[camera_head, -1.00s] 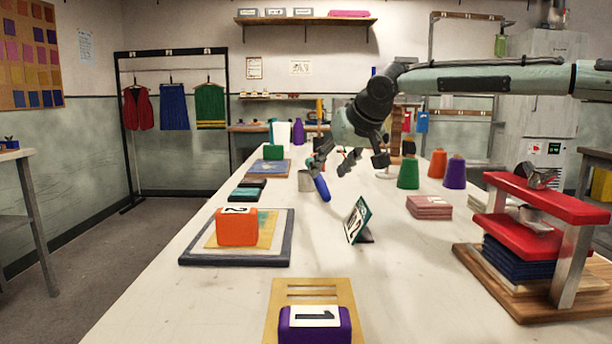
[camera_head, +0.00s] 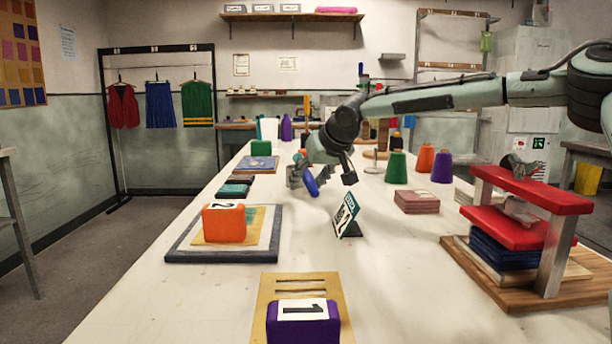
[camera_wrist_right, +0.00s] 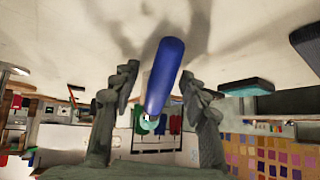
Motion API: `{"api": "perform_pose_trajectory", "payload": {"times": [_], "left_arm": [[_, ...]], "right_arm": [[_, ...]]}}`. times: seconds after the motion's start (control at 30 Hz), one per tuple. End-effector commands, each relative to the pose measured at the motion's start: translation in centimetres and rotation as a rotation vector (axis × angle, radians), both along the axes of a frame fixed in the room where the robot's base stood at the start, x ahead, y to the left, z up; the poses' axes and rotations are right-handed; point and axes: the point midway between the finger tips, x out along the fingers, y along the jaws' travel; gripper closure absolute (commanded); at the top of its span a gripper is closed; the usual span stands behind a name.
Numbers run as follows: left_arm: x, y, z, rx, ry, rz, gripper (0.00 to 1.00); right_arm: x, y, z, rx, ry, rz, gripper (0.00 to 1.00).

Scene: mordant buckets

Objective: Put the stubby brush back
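The stubby brush has a thick blue handle (camera_head: 310,183). It is held tilted above the far middle of the table, its blue end down. My right gripper (camera_head: 322,174) is around it. In the right wrist view the blue handle (camera_wrist_right: 165,75) lies between the two fingers (camera_wrist_right: 160,85), with a pale teal part at its far end. The brush appears clear of the table and held, though a narrow gap shows beside one finger and the contact is not clear. The bristles are not clearly visible. My left gripper is not in view.
A tilted numbered card (camera_head: 346,215) stands just in front of the gripper. Green (camera_head: 396,168), orange and purple cones stand to the right. A red press (camera_head: 520,230) is at the right. An orange block (camera_head: 224,223) and purple block (camera_head: 303,322) are nearer.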

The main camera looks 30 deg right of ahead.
Motion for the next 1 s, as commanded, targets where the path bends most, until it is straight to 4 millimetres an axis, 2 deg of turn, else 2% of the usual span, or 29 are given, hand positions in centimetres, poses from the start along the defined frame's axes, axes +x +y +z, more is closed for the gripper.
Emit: {"api": "perform_pose_trajectory", "payload": {"times": [0.03,0.33,0.73,0.87,1.0], "left_arm": [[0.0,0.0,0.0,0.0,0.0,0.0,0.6],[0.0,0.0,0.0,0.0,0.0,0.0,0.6],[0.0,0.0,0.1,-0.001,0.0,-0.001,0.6],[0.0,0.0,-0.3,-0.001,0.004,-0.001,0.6],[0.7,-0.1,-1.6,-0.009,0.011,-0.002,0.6]], "right_arm": [[0.0,0.0,0.0,0.0,0.0,0.0,0.63],[0.0,0.0,0.0,0.0,0.0,0.0,1.0],[0.0,0.0,0.6,0.0,-0.002,0.0,1.0],[0.0,0.0,1.9,-0.001,-0.003,-0.002,1.0],[0.0,0.0,4.4,0.001,-0.004,-0.002,1.0]]}}
